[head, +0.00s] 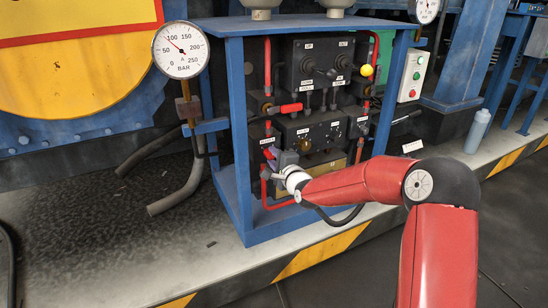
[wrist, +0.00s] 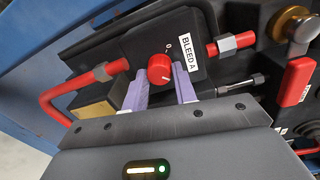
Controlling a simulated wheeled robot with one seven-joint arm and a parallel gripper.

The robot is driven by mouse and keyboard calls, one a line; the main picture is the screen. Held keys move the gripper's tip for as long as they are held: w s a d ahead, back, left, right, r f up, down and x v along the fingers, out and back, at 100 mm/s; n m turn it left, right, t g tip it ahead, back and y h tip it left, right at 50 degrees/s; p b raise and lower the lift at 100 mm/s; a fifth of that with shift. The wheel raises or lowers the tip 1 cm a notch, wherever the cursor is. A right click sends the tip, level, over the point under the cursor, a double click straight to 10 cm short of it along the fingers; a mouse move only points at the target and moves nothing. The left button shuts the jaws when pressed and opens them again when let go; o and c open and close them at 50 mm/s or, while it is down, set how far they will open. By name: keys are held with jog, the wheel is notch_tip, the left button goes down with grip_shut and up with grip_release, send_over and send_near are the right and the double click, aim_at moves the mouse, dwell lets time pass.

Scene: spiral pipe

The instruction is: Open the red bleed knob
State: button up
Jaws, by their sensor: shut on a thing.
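The red bleed knob (wrist: 159,68) is a small round knob with a white line, on a dark block beside a white "BLEED A" label (wrist: 186,53). A "0" mark shows just above the knob. My gripper (wrist: 160,72) has one pale purple finger on each side of the knob and is shut on it. In the head view my gripper (head: 279,159) is at the lower left of the dark panel, inside the blue frame. The knob cannot be made out clearly there.
A blue frame (head: 237,130) surrounds the panel. Red pipes (wrist: 72,95) run close by my fingers. A red lever handle (head: 291,108) and a yellow ball (head: 366,70) stick out nearby. A round pressure gauge (head: 180,50) stands at left.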

jog(key=shift+m, duration=0.3)
dwell(0.4)
jog(key=o, duration=1)
jog(key=shift+c, duration=0.2)
jog(key=shift+s+d, duration=0.1)
jog(key=v, duration=0.7)
jog(key=shift+s, duration=0.25)
jog(key=shift+d, duration=0.1)
